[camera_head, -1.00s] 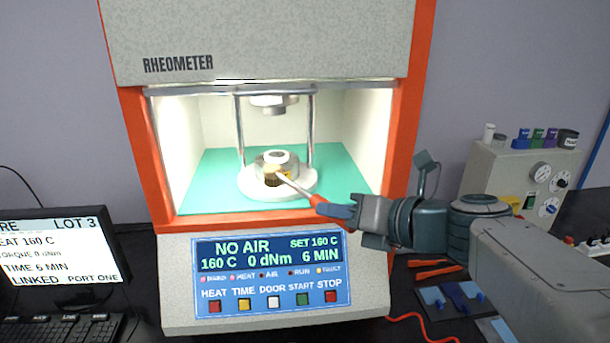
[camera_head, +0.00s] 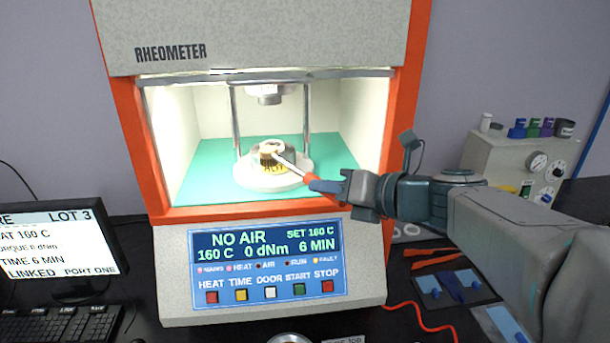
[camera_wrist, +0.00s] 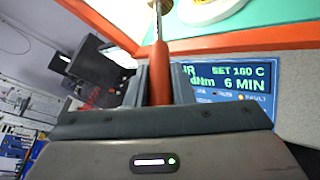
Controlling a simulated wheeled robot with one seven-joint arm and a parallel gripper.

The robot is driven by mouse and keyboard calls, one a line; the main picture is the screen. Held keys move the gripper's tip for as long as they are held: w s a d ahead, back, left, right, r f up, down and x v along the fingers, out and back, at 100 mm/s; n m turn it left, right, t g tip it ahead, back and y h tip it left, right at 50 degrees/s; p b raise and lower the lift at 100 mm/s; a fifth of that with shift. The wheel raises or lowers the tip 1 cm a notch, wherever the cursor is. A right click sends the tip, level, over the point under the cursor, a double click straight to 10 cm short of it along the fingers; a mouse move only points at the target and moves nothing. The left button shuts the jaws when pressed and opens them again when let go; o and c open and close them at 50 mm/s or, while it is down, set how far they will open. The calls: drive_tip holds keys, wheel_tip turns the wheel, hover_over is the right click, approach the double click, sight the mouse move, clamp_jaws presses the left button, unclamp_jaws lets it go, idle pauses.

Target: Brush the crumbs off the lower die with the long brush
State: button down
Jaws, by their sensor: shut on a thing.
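My gripper (camera_head: 347,187) is shut on the red handle of the long brush (camera_head: 294,164), in front of the open chamber at its lower right. In the wrist view the red handle (camera_wrist: 160,72) stands between my two fingers. The brush's dark bristle head (camera_head: 268,158) is inside the chamber, over the lower die (camera_head: 281,153) and in front of part of it. I cannot tell whether the bristles touch the die. The die sits on a round white base (camera_head: 255,181). Crumbs are too small to make out.
The orange frame of the rheometer (camera_head: 128,135) edges the chamber, with two metal posts (camera_head: 308,120) and the upper die (camera_head: 268,95) inside. Below is the button panel (camera_head: 267,266). A monitor (camera_head: 60,245) stands left; a grey control box (camera_head: 490,160) stands right.

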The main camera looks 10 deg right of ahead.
drive_tip(key=w+f, duration=0.2)
drive_tip(key=w, duration=1.2)
drive_tip(key=shift+w+p, duration=0.3)
drive_tip(key=shift+w, duration=0.1)
drive_tip(key=shift+f, duration=0.25)
idle(0.9)
drive_tip(key=shift+w, duration=0.1)
